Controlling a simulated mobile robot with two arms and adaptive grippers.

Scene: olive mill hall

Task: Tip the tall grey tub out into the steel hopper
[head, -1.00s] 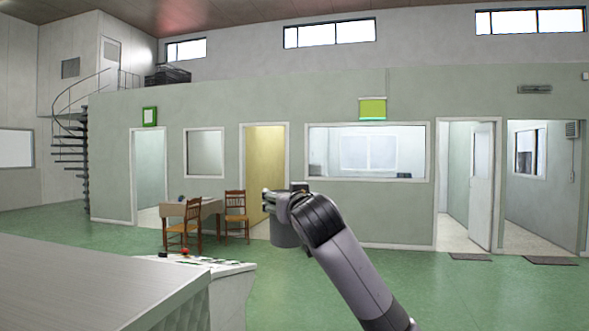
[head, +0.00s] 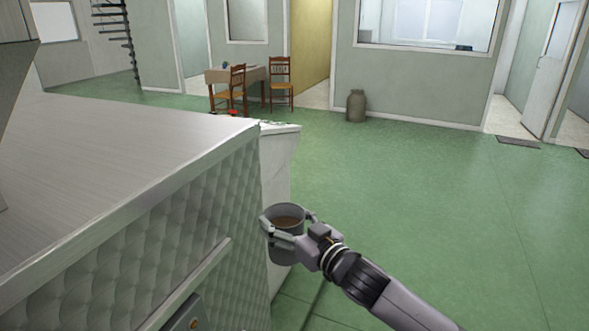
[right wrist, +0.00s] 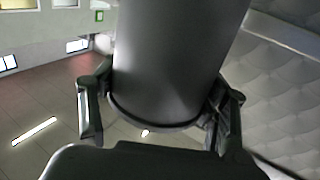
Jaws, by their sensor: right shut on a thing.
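The tall grey tub (head: 287,254) is in my right gripper (head: 289,223), whose fingers clasp it around its upper part. It is about upright and off the floor, with brown contents visible inside. In the right wrist view the tub (right wrist: 172,55) fills the middle between the fingers. It hangs beside the corner of a large steel machine with a brushed top (head: 120,140) and a quilted side (head: 140,245). A sloping grey metal part (head: 14,70) stands at the left edge; I cannot tell if it is the steel hopper. No hopper opening shows. My left gripper is out of view.
A white cabinet (head: 280,165) adjoins the machine's far end, close behind the tub. A table (head: 222,75) with wooden chairs (head: 281,82) and a grey-green can (head: 356,106) stand farther back. The green floor (head: 430,190) to the right is clear.

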